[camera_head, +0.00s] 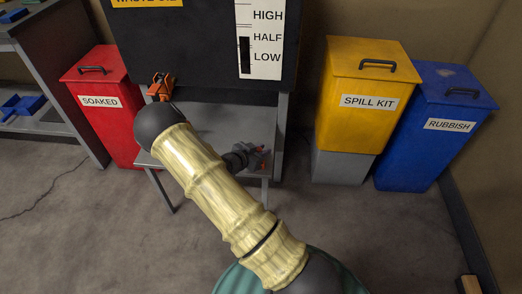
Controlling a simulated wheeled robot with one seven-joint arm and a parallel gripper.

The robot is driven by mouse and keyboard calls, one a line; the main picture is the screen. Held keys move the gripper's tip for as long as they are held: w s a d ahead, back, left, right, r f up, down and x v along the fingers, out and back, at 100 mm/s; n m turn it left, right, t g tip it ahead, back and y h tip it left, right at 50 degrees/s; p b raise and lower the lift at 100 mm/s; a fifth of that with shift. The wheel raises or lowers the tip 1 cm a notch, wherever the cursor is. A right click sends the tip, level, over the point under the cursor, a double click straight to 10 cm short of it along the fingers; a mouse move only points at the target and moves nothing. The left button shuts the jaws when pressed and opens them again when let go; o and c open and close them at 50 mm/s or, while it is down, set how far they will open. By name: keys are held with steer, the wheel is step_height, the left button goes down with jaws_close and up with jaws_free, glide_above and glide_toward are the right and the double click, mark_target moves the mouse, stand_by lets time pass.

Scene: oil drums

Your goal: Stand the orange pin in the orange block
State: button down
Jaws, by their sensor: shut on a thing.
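My gripper (259,158), dark grey, shows just right of my arm, over the right part of the grey table. It is shut on a small orange-red thing, which looks like the orange pin; only small bits of it show at the fingertips. Its tilt is too small to tell. I cannot clearly make out the orange block. An orange piece (161,86) shows just above my dark elbow joint, in front of the black tank, but I cannot tell whether it is the block. My arm covers the middle of the table.
The grey table (202,118) stands below the black waste oil tank (200,45). A red SOAKED bin (101,112) is at left. A yellow SPILL KIT bin (366,82) and a blue RUBBISH bin (436,130) are at right. A workbench (60,70) is far left.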

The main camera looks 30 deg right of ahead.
steer(key=c, duration=2)
jaws_free()
steer(key=shift+s+a+f, duration=0.15)
steer(key=shift+s+f, duration=0.1)
steer(key=shift+f, duration=0.35)
jaws_close()
steer(key=shift+f, duration=0.1)
steer(key=shift+s+f+b, duration=0.1)
steer(key=shift+f+b, duration=0.3)
steer(key=shift+f, duration=0.15)
steer(key=o, duration=0.8)
jaws_free()
steer(key=shift+f, duration=0.1)
steer(key=shift+o, duration=0.2)
steer(key=w+r+p+v, duration=0.1)
steer(key=p+v, duration=0.4)
steer(key=v, duration=1.2)
steer(key=shift+r, duration=0.45)
